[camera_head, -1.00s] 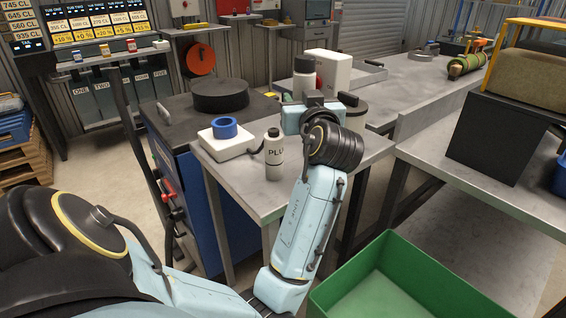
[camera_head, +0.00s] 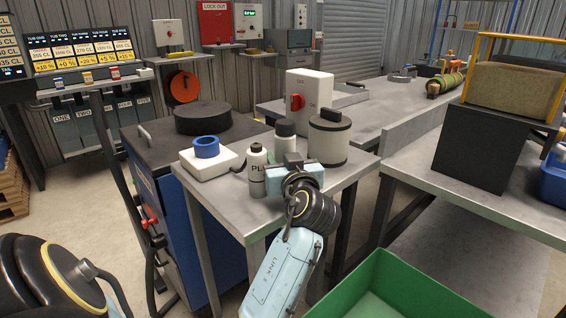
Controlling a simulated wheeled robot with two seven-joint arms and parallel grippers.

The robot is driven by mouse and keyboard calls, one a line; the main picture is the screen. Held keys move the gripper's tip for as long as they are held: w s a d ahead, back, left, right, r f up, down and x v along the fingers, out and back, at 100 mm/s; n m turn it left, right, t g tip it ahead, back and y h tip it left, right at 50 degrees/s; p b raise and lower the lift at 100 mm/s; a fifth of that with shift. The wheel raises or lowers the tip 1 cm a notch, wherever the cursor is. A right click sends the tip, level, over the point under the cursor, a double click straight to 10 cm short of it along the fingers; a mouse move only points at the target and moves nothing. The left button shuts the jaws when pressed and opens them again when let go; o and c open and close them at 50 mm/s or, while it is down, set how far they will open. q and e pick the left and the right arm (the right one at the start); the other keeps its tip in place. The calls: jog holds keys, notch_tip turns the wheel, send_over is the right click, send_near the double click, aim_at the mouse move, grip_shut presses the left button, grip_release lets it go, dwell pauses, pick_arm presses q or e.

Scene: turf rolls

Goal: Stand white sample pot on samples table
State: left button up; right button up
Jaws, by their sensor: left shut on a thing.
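My left gripper (camera_head: 290,162) is shut on a white pot with a dark cap (camera_head: 285,141), which is upright over the grey metal table (camera_head: 230,205). The gripper hides the pot's lower part, so I cannot tell whether it touches the table top. A larger pale pot with a black lid (camera_head: 328,143) stands to the right, behind. My right gripper is not in view.
A white device with a blue ring (camera_head: 206,148) sits at the table's left. A black round block (camera_head: 203,119) lies on the dark cabinet beyond. A white box with a red switch (camera_head: 306,92) stands behind. A green crate (camera_head: 385,290) is at front right. The table's front left is clear.

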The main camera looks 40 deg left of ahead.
pick_arm(q)
jog(key=shift+f, duration=0.1)
jog(key=o, duration=0.8)
jog(key=shift+c, duration=0.2)
